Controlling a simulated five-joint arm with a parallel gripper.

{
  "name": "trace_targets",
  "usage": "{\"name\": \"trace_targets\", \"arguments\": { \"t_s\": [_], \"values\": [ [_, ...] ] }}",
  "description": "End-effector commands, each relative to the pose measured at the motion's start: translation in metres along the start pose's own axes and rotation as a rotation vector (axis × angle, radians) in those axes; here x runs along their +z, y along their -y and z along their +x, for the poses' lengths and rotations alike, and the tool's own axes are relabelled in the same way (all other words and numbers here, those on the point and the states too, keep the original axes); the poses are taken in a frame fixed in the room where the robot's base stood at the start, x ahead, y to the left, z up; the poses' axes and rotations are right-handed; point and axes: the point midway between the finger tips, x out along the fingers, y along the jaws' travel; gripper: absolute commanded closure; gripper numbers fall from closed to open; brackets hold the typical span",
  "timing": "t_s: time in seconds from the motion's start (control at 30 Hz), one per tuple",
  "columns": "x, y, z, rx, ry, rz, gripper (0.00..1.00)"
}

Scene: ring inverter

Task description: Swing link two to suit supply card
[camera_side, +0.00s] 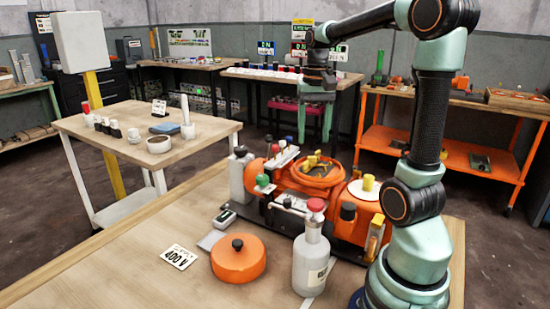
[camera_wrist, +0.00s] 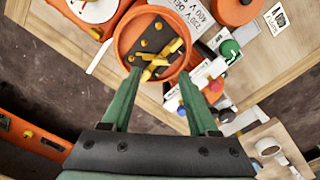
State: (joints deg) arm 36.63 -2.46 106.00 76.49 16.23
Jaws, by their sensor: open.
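The supply card (camera_side: 179,257) lies flat on the bench, left of the orange machine (camera_side: 345,222). Its print looks like 400 with a symbol; the card also shows at the top right of the wrist view (camera_wrist: 276,17). The yellow links (camera_side: 312,160) sit in the machine's round orange terminal box. In the wrist view several yellow links (camera_wrist: 170,50) lie at slants on a dark plate (camera_wrist: 146,43); I cannot tell which is link two. My gripper (camera_side: 314,142) points down above the box, open and empty. Its green fingertips (camera_wrist: 160,77) are apart at the box's near rim.
An orange lid (camera_side: 238,263) with a black knob lies on the bench. A grey bottle (camera_side: 311,262) with a red cap stands in front of the machine. Green, red and white knobs (camera_side: 275,160) rise beside the box. Bare bench lies at the front left.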

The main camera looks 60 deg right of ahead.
Motion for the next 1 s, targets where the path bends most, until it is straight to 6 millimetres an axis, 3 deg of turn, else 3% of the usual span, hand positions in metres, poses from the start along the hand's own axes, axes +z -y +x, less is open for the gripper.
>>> {"name": "trace_targets", "arguments": {
  "t_s": [0.1,0.3,0.7,0.73,0.87,1.0],
  "values": [
    [0.001,0.000,0.022,0.001,0.005,-0.001,0.40],
    [0.000,0.000,0.045,0.000,0.002,-0.001,0.40],
    [0.000,0.000,0.052,0.000,-0.001,-0.001,0.40],
    [0.000,0.000,0.052,0.000,-0.001,-0.001,0.48],
    [0.000,0.000,0.052,0.000,-0.001,-0.001,0.97],
    [0.000,0.000,0.052,0.000,-0.001,-0.001,1.00]
  ]
}}
